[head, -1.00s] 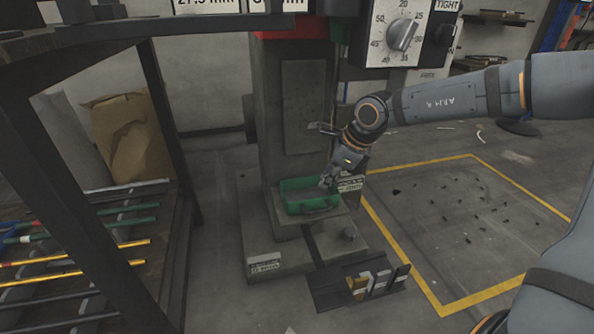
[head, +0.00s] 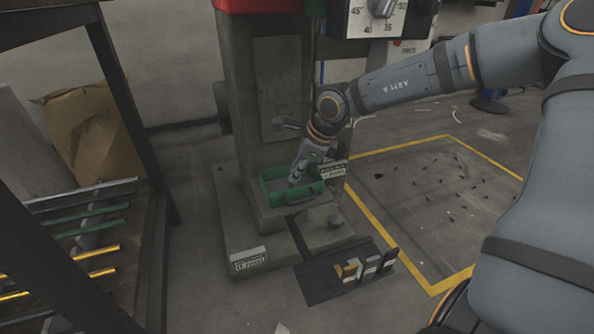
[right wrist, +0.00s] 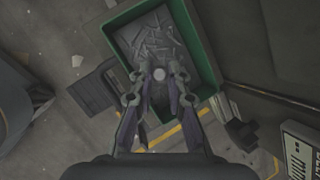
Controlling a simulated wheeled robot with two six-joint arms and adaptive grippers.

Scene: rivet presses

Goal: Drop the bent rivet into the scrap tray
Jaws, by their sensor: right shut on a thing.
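The green scrap tray (head: 309,196) sits on the base of the press. In the right wrist view, the tray (right wrist: 205,60) holds several loose grey rivets. My right gripper (head: 295,178) points down over the tray in the head view. In the right wrist view, my right gripper (right wrist: 160,76) is shut on a small part with a round pale head, the rivet (right wrist: 158,73), above the tray's near end. The rivet's shank and any bend are hidden. My left gripper is not in view.
The grey press column (head: 272,90) stands right behind the tray. A dark rack (head: 345,272) with small labelled slots lies on the floor in front. A shelf (head: 130,130) with coloured rods stands at the left. A yellow-outlined floor area (head: 440,190) lies at the right.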

